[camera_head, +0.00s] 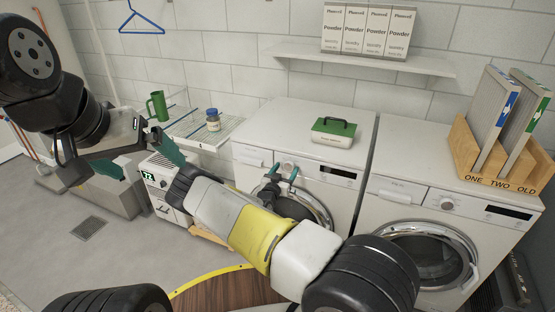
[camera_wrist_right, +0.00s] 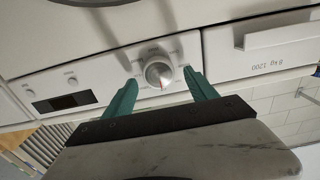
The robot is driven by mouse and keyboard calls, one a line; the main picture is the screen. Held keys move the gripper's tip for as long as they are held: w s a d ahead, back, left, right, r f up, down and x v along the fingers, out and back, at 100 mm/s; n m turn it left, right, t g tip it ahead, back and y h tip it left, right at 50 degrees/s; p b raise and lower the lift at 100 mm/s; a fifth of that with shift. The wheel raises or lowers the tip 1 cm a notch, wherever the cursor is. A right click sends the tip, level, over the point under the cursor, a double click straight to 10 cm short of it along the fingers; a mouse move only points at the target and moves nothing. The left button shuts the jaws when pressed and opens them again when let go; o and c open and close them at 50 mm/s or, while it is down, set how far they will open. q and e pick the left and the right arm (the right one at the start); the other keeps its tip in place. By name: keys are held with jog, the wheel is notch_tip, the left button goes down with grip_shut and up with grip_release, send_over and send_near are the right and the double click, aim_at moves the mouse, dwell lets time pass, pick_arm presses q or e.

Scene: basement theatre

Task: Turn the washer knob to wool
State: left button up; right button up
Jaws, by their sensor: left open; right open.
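The washer knob (camera_wrist_right: 158,72) is a round silver dial with a red mark, on the white front panel of the left washer (camera_head: 262,128). Small print surrounds it, too small to read. In the head view the knob (camera_head: 288,166) shows between the fingers of my right gripper (camera_head: 283,172). My right gripper is open, with one teal finger on each side of the knob. I cannot tell whether the fingertips touch it. My left gripper (camera_head: 139,160) is open and empty, at the left, away from the washers.
A green-lidded box (camera_head: 333,138) stands on the left washer. A second washer (camera_head: 400,190) stands to the right with a wooden rack (camera_head: 480,160) of boards on top. Powder boxes (camera_head: 367,32) sit on the shelf above. A wire rack (camera_head: 205,125) is near my left gripper.

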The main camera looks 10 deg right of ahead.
jog(key=shift+w+d, duration=0.35)
jog(key=shift+w, duration=0.15)
jog(key=shift+c, duration=0.3)
jog(key=c, duration=1.3)
jog(key=shift+o, duration=0.2)
